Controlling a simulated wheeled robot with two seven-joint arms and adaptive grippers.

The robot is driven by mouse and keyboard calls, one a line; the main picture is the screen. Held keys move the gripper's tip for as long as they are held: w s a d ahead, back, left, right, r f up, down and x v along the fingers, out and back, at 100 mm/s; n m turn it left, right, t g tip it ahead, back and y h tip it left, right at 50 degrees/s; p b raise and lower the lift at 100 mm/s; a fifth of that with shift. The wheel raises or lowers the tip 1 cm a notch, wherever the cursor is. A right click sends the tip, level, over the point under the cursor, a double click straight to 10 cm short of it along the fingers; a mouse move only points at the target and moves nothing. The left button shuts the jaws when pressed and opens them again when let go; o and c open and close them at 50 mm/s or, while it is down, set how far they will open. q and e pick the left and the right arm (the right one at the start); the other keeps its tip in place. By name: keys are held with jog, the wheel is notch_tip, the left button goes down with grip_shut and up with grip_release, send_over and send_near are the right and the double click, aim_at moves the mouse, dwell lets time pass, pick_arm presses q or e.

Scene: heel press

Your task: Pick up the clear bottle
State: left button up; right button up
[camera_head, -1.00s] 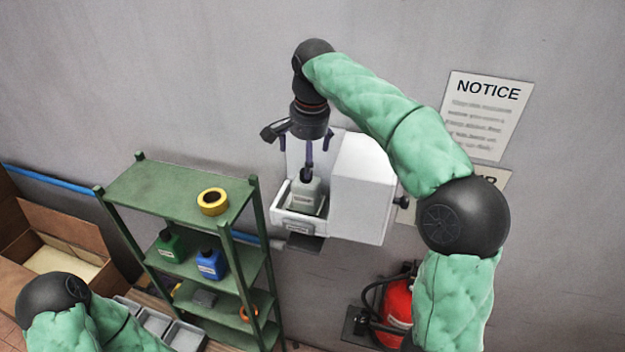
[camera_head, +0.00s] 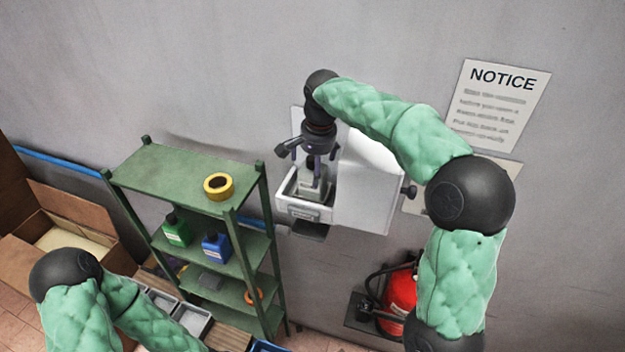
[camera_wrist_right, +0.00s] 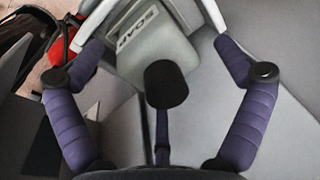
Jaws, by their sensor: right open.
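The clear bottle (camera_head: 314,184) looks pale grey with a black cap. It stands in the open white tray (camera_head: 303,210) of the wall-mounted dispenser. In the right wrist view the bottle (camera_wrist_right: 172,58) lies between my fingers, its black cap toward me. My right gripper (camera_head: 317,164) is over the bottle from above. Its fingers are open on either side of it in the right wrist view (camera_wrist_right: 158,48), with gaps still showing. My left arm shows at the lower left, but its gripper is out of view.
The white dispenser housing (camera_head: 368,185) stands close right of the bottle. A red extinguisher (camera_head: 401,292) hangs below right.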

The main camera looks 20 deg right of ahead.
jog(key=shift+w+f, duration=0.2)
jog(key=shift+f, duration=0.4)
jog(key=shift+s, duration=0.1)
jog(key=shift+c, duration=1.4)
jog(key=c, duration=1)
